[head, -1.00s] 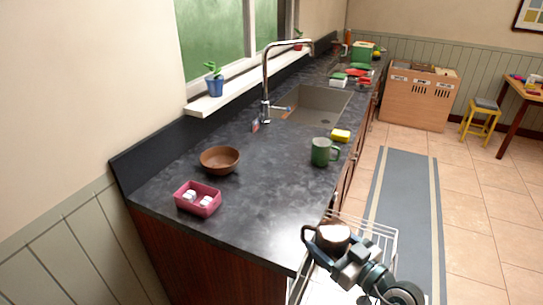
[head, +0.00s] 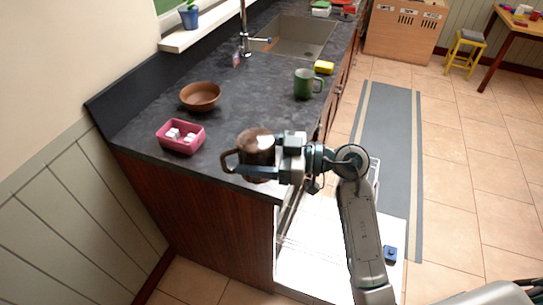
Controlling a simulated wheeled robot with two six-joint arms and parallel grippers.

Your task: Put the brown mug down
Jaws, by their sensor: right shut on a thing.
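The brown mug (head: 256,150) is in my right gripper (head: 270,158), at the near end of the dark countertop (head: 225,130). The mug is upright, its handle pointing left. The gripper comes from the right, with its fingers shut around the mug's body. I cannot tell whether the mug's base touches the counter or hangs just above it. My left gripper is not in view.
A pink bin (head: 181,137) with white cubes and a brown bowl (head: 200,96) stand to the left. A green mug (head: 306,84) and yellow sponge (head: 324,67) are farther back by the sink (head: 300,36). An open dishwasher door (head: 315,255) lies below the counter.

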